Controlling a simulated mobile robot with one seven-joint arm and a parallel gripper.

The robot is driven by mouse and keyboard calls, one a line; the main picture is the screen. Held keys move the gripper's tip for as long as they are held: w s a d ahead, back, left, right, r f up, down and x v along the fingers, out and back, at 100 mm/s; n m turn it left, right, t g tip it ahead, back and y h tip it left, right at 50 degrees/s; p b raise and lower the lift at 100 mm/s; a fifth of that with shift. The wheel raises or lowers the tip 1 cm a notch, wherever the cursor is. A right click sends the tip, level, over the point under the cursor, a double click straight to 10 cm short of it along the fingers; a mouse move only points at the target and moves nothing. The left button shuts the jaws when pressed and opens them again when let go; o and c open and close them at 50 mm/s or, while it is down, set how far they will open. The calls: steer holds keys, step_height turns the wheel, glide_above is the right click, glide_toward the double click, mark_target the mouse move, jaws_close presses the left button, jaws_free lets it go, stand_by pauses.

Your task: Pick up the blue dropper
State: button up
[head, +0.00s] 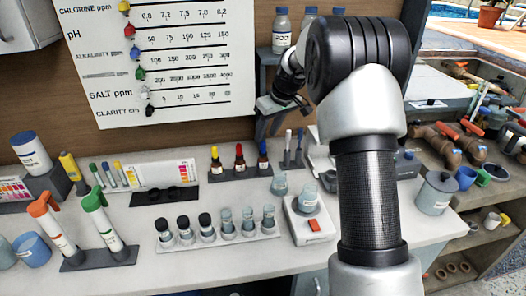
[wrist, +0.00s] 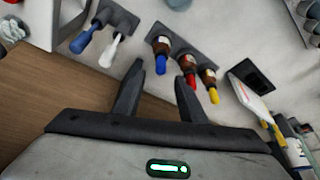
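The blue dropper (head: 262,150) is a dark bottle with a blue bulb, upright at the right end of a dark rack (head: 239,174), beside a red and a yellow one. In the wrist view the blue dropper (wrist: 161,46) appears beyond the fingers, its bulb lined up with the gap between them. My gripper (wrist: 158,72) is open with nothing between its fingers. In the head view, my gripper (head: 270,104) is above and behind the rack, near the wall, partly hidden by my arm.
The red dropper (wrist: 189,72) and yellow dropper (wrist: 212,85) stand close by. A holder with blue and white sticks (head: 289,148) is just right of the rack. Several vials (head: 225,222) stand in front. A wall chart (head: 160,60) rises behind.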

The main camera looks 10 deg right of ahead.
mark_target(263, 143)
steer(key=shift+x, duration=3)
steer(key=shift+s+d, duration=0.15)
steer(key=shift+s, duration=0.05)
steer(key=c, duration=0.7)
